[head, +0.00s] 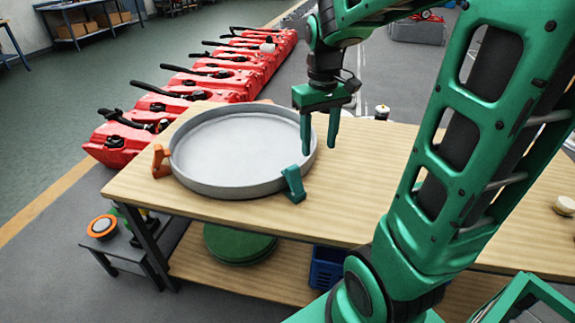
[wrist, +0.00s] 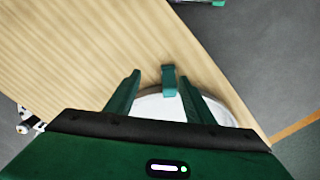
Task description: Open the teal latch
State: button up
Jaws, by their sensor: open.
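The teal latch (head: 293,184) stands upright at the front right rim of a round grey shallow pan (head: 235,150) on the workbench. In the wrist view the teal latch (wrist: 169,80) lies between my fingers, closer to the right one. My gripper (head: 319,150) points down with its fingers apart and empty. It appears above the bench, up and to the right of the latch in the head view. In the wrist view my gripper (wrist: 160,73) does not appear to touch the latch. An orange latch (head: 160,161) stands at the pan's left rim.
A green round object (head: 238,243) and a blue crate (head: 327,267) are on the lower shelf. A small side table (head: 120,237) is at left.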

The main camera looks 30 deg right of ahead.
jog(key=n, duration=0.2)
send_over(290, 167)
jog(key=f, duration=1.1)
jog(key=shift+d+f, duration=0.25)
jog(key=shift+f, duration=0.15)
grip_shut()
jog(key=shift+a, duration=0.25)
